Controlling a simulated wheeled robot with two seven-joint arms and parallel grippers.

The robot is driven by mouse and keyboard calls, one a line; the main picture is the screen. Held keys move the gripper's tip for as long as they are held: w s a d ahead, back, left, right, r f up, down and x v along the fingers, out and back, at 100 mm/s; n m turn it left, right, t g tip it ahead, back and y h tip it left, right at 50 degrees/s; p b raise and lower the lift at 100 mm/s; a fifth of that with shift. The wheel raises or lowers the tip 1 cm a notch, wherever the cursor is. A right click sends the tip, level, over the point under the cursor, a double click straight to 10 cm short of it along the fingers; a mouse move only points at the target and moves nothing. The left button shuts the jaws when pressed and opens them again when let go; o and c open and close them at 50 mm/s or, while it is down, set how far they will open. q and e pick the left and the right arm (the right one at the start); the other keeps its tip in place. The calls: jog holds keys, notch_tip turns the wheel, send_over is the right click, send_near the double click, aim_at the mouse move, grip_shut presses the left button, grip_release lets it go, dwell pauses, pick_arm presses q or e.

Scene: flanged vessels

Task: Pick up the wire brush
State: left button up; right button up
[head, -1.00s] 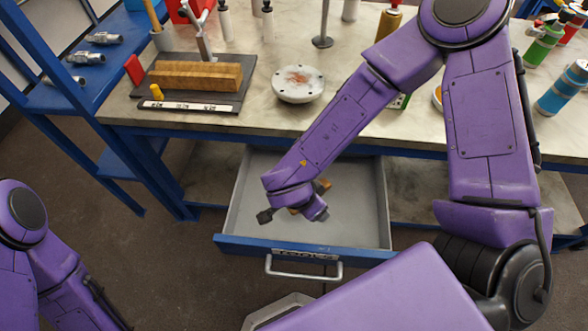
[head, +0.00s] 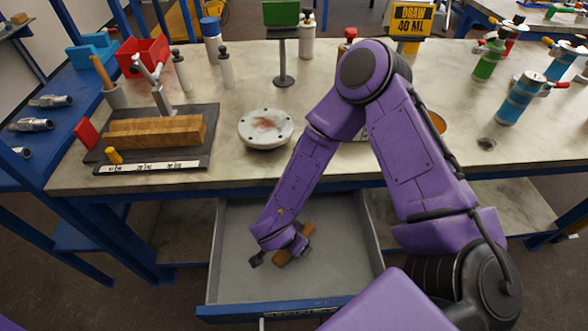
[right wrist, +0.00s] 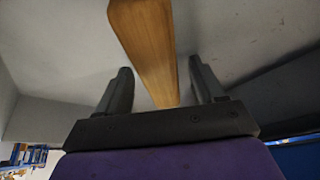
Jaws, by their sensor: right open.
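The wire brush lies in the open drawer (head: 340,240), with its brown wooden body (head: 292,252) partly hidden behind my right gripper in the head view. My right gripper (head: 275,257) is low inside the drawer. In the right wrist view the brush's wooden part (right wrist: 150,45) runs between the two open black fingers of the right gripper (right wrist: 160,75). A gap shows on both sides of the wood. I cannot see any bristles. My left gripper is out of view.
Drawer walls surround the right gripper. On the bench above are a stained round flange (head: 265,128), a dark board with a wooden block (head: 155,131), a red bin (head: 142,55), and several bottles and valves. A blue shelf (head: 20,140) stands at the left.

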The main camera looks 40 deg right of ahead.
jog(key=shift+f, duration=0.25)
dwell(0.5)
jog(key=c, duration=1.2)
jog(key=shift+r, duration=0.15)
jog(key=r, duration=0.3)
jog(key=s+r+p, duration=0.1)
jog(key=r, duration=0.1)
jog(key=shift+a, duration=0.35)
jog(key=s+a+r+p, duration=0.6)
jog(key=s+r+p, duration=0.1)
jog(key=s, duration=0.4)
jog(key=shift+r+p, duration=0.3)
jog(key=shift+r, duration=0.3)
